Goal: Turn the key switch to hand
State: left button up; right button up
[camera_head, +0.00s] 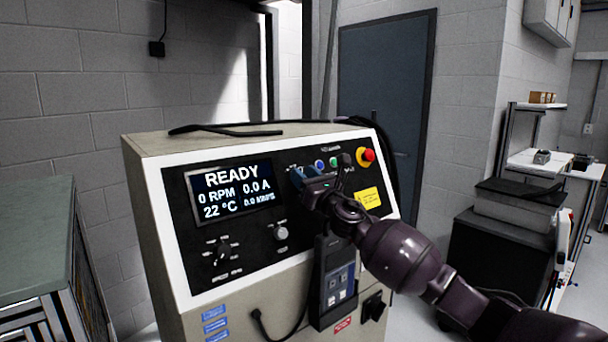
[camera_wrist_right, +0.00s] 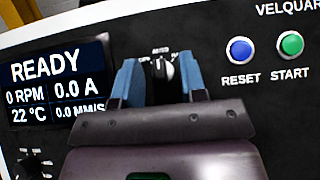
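The key switch (camera_wrist_right: 164,70) shows in the right wrist view as a dark round switch with a pale upright bar, between the display and the blue reset button. Small labels around it are too blurred to read surely. My right gripper (camera_wrist_right: 158,80) is open, with one blue finger on each side of the switch. I cannot tell whether either finger touches it. In the head view the right gripper (camera_head: 314,181) is at the panel's upper middle and hides most of the switch. My left gripper is not in view.
The cabinet panel carries a READY display (camera_head: 235,192), a blue button (camera_head: 320,164), a green button (camera_head: 334,162) and a red emergency stop (camera_head: 368,155). A silver knob (camera_head: 281,233) and a handheld pendant (camera_head: 337,283) are lower down. A black cable lies on top.

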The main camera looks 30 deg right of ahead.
jog(key=shift+w, duration=0.15)
jog(key=shift+r, duration=0.1)
jog(key=c, duration=0.7)
jog(key=shift+o, duration=0.2)
jog(key=shift+a+r+m+h+p, duration=0.1)
jog(key=shift+m+h+p, duration=0.7)
jog(key=shift+m+p, duration=0.25)
jog(key=shift+m+h+p, duration=0.75)
jog(key=shift+m+h, duration=0.25)
jog(key=shift+m, duration=0.25)
jog(key=shift+m+g+h+p, duration=0.3)
jog(key=shift+m+h+p, duration=0.05)
jog(key=shift+m+h, duration=0.35)
jog(key=shift+a+m+h, duration=0.1)
jog(key=shift+m+h, duration=0.5)
jog(key=shift+m, duration=0.1)
jog(key=m+g+h, duration=0.1)
jog(key=m+h, duration=0.1)
jog(key=shift+m+g, duration=0.3)
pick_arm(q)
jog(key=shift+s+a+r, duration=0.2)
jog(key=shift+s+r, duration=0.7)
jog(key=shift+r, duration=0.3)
pick_arm(e)
jog(key=shift+m+g+h, duration=1.2)
jog(key=shift+m+h, duration=0.1)
jog(key=shift+m, duration=1.2)
